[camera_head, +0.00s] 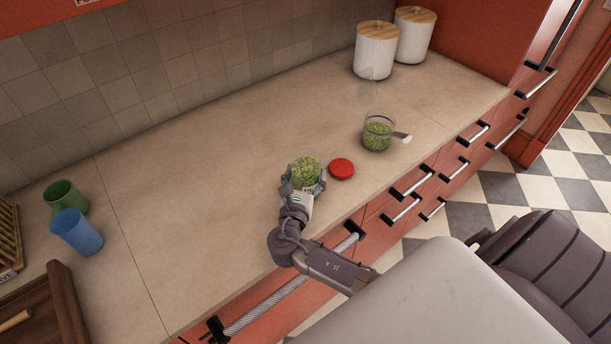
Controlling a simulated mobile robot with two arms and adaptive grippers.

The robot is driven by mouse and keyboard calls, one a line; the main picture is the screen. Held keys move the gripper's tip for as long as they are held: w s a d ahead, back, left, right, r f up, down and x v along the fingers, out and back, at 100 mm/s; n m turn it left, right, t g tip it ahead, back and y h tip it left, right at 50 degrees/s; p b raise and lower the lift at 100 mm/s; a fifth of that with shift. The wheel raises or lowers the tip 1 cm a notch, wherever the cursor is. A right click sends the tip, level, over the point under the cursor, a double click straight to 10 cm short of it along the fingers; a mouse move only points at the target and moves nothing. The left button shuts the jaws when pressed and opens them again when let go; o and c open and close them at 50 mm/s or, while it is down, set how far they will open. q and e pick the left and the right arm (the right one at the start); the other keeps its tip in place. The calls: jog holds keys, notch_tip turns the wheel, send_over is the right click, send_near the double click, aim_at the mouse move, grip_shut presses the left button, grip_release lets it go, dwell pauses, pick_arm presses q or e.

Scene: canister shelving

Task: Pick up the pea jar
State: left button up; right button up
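A clear glass jar of green peas (305,170) stands upright on the counter near its front edge. My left gripper (303,187) is at the near side of this jar, with one finger on each side of its lower part. Whether the fingers press on the glass or stand slightly apart from it, I cannot tell. The jar's near lower side is partly hidden by the gripper. A second clear container with green contents (377,134) stands farther right, with a light-tipped handle sticking out to its right. My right gripper is not in view.
A red round lid (341,168) lies just right of the jar. Two white canisters with wooden lids (376,54) (414,37) stand at the back right. The counter between is clear.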

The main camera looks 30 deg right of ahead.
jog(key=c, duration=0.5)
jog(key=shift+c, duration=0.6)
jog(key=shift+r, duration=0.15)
